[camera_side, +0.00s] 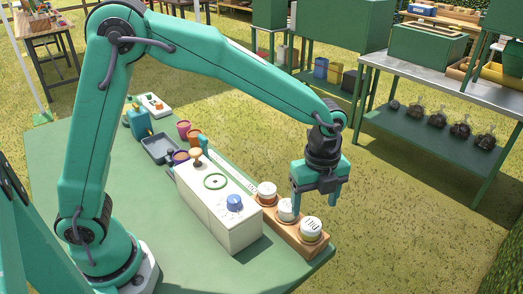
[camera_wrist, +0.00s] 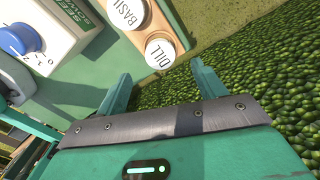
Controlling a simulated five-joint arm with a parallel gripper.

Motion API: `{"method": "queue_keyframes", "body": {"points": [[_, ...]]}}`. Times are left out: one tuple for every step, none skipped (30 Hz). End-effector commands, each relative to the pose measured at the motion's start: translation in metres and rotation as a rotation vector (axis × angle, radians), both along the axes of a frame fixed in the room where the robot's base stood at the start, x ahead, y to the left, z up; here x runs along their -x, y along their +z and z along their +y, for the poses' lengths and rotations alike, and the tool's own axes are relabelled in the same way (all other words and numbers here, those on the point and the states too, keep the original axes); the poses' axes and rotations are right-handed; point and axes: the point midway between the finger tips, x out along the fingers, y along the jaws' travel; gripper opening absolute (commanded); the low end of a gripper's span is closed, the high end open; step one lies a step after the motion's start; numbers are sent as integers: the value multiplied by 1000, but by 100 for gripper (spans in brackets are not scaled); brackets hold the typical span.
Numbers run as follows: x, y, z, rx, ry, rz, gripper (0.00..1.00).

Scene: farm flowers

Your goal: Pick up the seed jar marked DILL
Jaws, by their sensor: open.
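The DILL jar (camera_side: 311,228) stands upright at the near end of a wooden rack (camera_side: 283,227), its white lid marked in dark letters. In the wrist view the DILL jar (camera_wrist: 160,54) lies just beyond and between my fingertips. The BASIL jar (camera_wrist: 127,13) stands beside it in the rack; the middle jar (camera_side: 287,208) and a far jar (camera_side: 267,192) also show in the side view. My gripper (camera_side: 316,203) is open and empty, pointing down close to the rack's near end. It also shows in the wrist view (camera_wrist: 160,74), with nothing between the fingers.
A cream box (camera_side: 220,205) with a blue knob (camera_side: 234,203) and a stamp-like handle stands left of the rack. Cups and a grey tray (camera_side: 160,148) are further back. The green table's edge is close to the rack, with grass beyond.

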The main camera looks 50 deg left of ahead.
Motion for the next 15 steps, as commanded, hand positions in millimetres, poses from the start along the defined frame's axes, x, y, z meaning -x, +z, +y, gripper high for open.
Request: {"method": "queue_keyframes", "body": {"points": [[0, -1, 0, 0, 1, 0, 70], [0, -2, 0, 0, 1, 0, 70], [0, -3, 0, 0, 1, 1, 70], [0, -5, 0, -1, 2, 2, 70], [0, -8, 0, -1, 2, 3, 70], [0, -11, 0, -1, 2, 3, 70], [0, -13, 0, -1, 2, 2, 70], [0, -16, 0, -1, 3, 2, 70], [0, -19, 0, -1, 3, 2, 70], [0, -21, 0, -1, 3, 2, 70], [0, -23, 0, 0, 3, 1, 70], [0, -25, 0, 0, 3, 1, 70], [0, -26, 0, 0, 3, 0, 70], [0, -26, 0, 0, 3, 0, 70], [0, -26, 0, 0, 4, 0, 70]]}}
